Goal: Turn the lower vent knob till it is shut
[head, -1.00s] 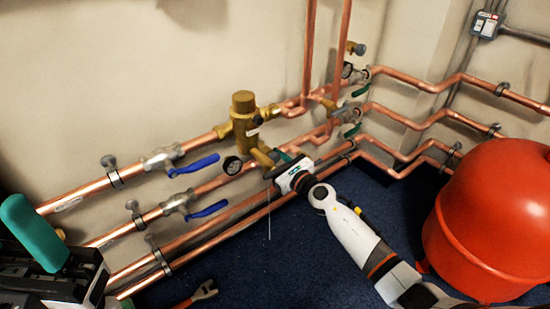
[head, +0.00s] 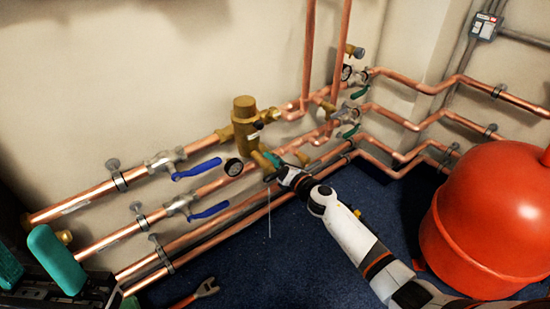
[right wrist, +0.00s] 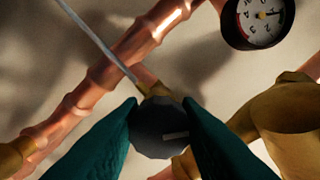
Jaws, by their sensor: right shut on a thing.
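The lower vent knob (right wrist: 160,130) is a dark grey round cap with a short white mark, on a brass stub in the right wrist view. My right gripper (right wrist: 162,128) is shut on it, one teal finger on each side. In the head view my right gripper (head: 273,165) is at the brass stub below the brass valve body (head: 246,125), and its fingers mostly hide the knob. A thin pale line (head: 269,215), perhaps a water jet, runs down from there.
A pressure gauge (head: 233,167) sits close left of my right gripper. Copper pipes (head: 200,245) run along the wall, with blue lever handles (head: 197,169). A red tank (head: 490,215) stands at the right.

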